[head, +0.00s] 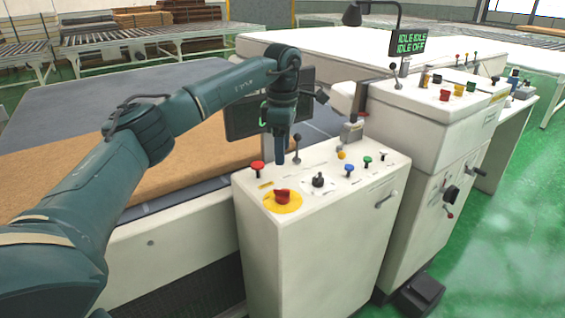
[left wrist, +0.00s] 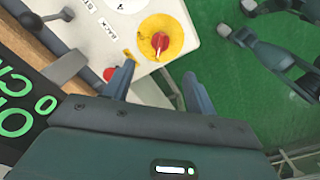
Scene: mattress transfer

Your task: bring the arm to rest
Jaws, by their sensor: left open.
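My left arm reaches in from the left in the head view. Its left gripper (head: 280,155) points down above the back left part of a white control console (head: 310,245). In the left wrist view the two fingers of the left gripper (left wrist: 158,82) stand apart with nothing between them. Beyond the fingers lie a red knob on a yellow disc (left wrist: 160,42) and a smaller red button. My right gripper does not show in the head view.
A brown mattress slab (head: 205,158) lies on the grey bed left of the console. A dark monitor (head: 245,120) stands behind the gripper. Another console (head: 440,110) with buttons and levers stands to the right. Green floor (head: 500,240) is clear at the right.

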